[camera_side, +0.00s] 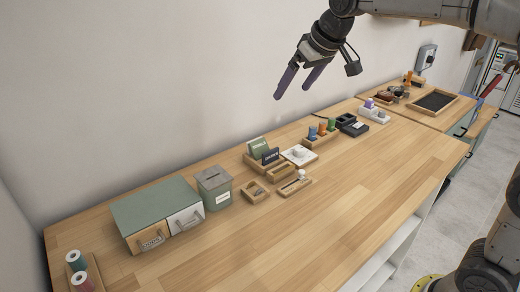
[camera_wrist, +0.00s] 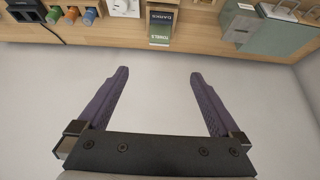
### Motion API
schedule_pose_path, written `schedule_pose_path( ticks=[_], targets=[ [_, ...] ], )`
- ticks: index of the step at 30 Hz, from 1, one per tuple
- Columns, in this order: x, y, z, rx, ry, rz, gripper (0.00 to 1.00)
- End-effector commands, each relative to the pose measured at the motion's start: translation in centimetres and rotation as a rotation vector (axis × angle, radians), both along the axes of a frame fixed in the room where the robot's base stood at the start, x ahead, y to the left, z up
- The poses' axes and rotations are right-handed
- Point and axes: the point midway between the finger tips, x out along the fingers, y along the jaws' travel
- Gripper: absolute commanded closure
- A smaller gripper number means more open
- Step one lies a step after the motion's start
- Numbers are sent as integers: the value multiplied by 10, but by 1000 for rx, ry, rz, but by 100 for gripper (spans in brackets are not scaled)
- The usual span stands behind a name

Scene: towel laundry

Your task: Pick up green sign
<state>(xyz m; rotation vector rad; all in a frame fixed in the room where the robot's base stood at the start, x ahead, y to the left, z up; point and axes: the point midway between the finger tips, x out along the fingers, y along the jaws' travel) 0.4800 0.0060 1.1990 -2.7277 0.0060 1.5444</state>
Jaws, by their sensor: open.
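The green sign (camera_side: 257,145) stands in a wooden holder (camera_side: 262,166) near the wall on the long wooden table. A dark sign (camera_side: 270,157) stands in the same holder, just in front of it. In the wrist view the green sign (camera_wrist: 160,33) is at the top middle, next to the dark sign (camera_wrist: 161,16), with white lettering. My gripper (camera_side: 292,92) is open and empty, in the air above and to the right of the sign. Its two purple fingers (camera_wrist: 160,74) point toward the signs in the wrist view, well apart from them.
To the left stand a grey-green box (camera_side: 215,190) and a green drawer unit (camera_side: 150,212). To the right are a white item on a tray (camera_side: 299,156) and a rack of coloured spools (camera_side: 322,132). The wall (camera_side: 150,90) is close behind; the table's front is clear.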

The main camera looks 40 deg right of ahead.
Motion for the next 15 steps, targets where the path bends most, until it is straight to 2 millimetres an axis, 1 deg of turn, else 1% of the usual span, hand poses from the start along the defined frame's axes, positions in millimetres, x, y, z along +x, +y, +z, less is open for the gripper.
schedule_pose_path(
  ticks=[1, 3, 6, 9, 15],
  targets=[
    [22, 1, -16, -1, 24, 2, 0],
    [43, 2, -34, -1, 49, 3, 0],
    [62, 4, -61, -2, 88, 5, 0],
    [69, 4, -83, -4, 127, 6, 0],
    [75, 5, -109, -4, 151, 7, 0]
  ],
)
